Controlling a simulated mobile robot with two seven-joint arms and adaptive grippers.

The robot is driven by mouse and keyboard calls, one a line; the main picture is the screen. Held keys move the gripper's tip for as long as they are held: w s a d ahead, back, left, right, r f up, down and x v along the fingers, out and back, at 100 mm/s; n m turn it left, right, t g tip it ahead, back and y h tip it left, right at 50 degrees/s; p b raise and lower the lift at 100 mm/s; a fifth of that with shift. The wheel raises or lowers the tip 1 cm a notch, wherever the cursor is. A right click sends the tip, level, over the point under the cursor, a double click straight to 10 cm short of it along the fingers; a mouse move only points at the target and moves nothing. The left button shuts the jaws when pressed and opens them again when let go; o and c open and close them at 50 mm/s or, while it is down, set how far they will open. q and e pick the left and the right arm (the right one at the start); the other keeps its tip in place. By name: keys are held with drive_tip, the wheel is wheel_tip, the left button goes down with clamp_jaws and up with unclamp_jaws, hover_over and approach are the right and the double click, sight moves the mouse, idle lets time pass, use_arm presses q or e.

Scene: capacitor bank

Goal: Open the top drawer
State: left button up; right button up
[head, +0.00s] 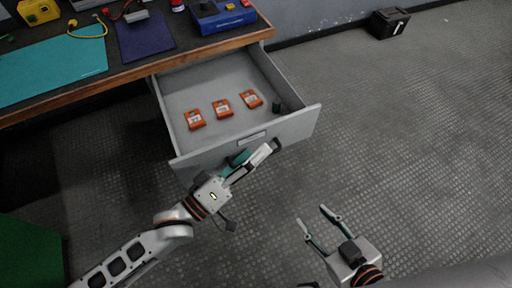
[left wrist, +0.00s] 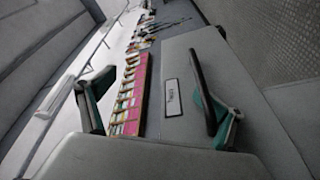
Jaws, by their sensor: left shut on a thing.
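The top drawer (head: 205,83) is pulled out from under the workbench and stands wide open. Its pale grey front carries a label plate (head: 252,137). My left gripper (head: 252,158) is at the outside of the drawer front, shut on the dark drawer handle. In the left wrist view the black handle (left wrist: 203,90) lies by the right finger, beside a label on a grey panel. Part of the handle is hidden by the gripper in the head view. My right gripper (head: 313,216) is open and empty, above the floor to the right of the drawer.
Three orange boxes (head: 222,108) and a small dark object (head: 278,107) lie inside the drawer. The bench top holds a teal mat (head: 55,72), a blue mat (head: 146,38) and a blue device (head: 222,17). A black case (head: 390,22) stands by the wall.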

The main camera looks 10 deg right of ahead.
use_arm(q)
drive_tip(key=shift+a+r, duration=0.35)
drive_tip(key=shift+r, duration=0.2)
drive_tip(key=shift+a+r, duration=0.3)
drive_tip(key=shift+r, duration=0.2)
drive_tip(key=c, duration=0.6)
drive_tip(key=shift+s+a+f, duration=0.2)
drive_tip(key=shift+s+a, duration=0.1)
drive_tip(key=shift+a, duration=0.1)
drive_tip(key=shift+o, duration=0.6)
drive_tip(key=shift+v, duration=1.35)
drive_tip(key=shift+o, duration=0.3)
drive_tip(key=shift+v, duration=1.35)
drive_tip(key=shift+s+a+f+t, duration=0.1)
drive_tip(key=shift+s+a+t, duration=0.1)
drive_tip(key=shift+a+t, duration=0.2)
drive_tip(key=shift+c, duration=0.8)
drive_tip(key=shift+s+a, duration=0.1)
drive_tip(key=shift+s, duration=0.05)
drive_tip(key=c, duration=0.7)
drive_tip(key=shift+s+f, duration=0.1)
drive_tip(key=shift+f, duration=0.15)
drive_tip(key=c, duration=0.4)
drive_tip(key=shift+f, duration=0.35)
use_arm(e)
drive_tip(key=shift+w+a+r, duration=0.1)
drive_tip(key=shift+a+r, duration=0.1)
drive_tip(key=shift+r, duration=0.3)
